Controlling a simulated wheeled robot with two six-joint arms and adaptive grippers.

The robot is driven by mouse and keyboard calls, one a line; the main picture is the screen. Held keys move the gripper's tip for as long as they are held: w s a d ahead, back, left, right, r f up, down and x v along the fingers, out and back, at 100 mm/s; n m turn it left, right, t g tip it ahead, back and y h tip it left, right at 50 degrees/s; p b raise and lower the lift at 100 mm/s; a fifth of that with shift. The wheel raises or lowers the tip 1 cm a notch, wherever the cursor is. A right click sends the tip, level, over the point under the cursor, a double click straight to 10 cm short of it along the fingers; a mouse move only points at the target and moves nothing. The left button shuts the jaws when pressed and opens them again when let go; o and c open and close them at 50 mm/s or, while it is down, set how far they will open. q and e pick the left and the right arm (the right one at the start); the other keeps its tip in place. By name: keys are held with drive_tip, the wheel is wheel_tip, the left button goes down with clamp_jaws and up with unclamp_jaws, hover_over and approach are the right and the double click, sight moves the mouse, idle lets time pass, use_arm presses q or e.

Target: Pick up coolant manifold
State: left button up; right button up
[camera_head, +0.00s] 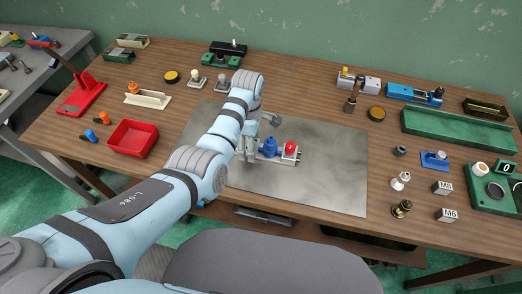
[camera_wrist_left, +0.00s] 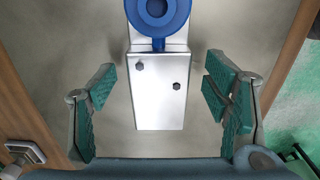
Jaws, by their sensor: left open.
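A silver block with a blue round part (camera_head: 270,147) and a red knob (camera_head: 291,147) lies on the grey mat (camera_head: 330,175); I take it to be the coolant manifold. In the left wrist view its silver body (camera_wrist_left: 158,95) has two dark bolts, with a blue ring (camera_wrist_left: 158,12) at the top edge. My left gripper (camera_head: 249,152) is over its left end; the arm hides part of it. In the wrist view the fingers (camera_wrist_left: 160,85) are spread on both sides of the silver body, with gaps. My right gripper is not in view.
A red tray (camera_head: 133,139) stands left of the mat and a red stand (camera_head: 82,95) beyond it. Green trays (camera_head: 458,131) and several small parts fill the right side. The mat's right part is clear. A grey chair (camera_head: 270,265) is in front.

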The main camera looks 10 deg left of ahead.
use_arm(q)
clamp_jaws()
drive_tip(key=shift+w, duration=0.1)
idle(0.3)
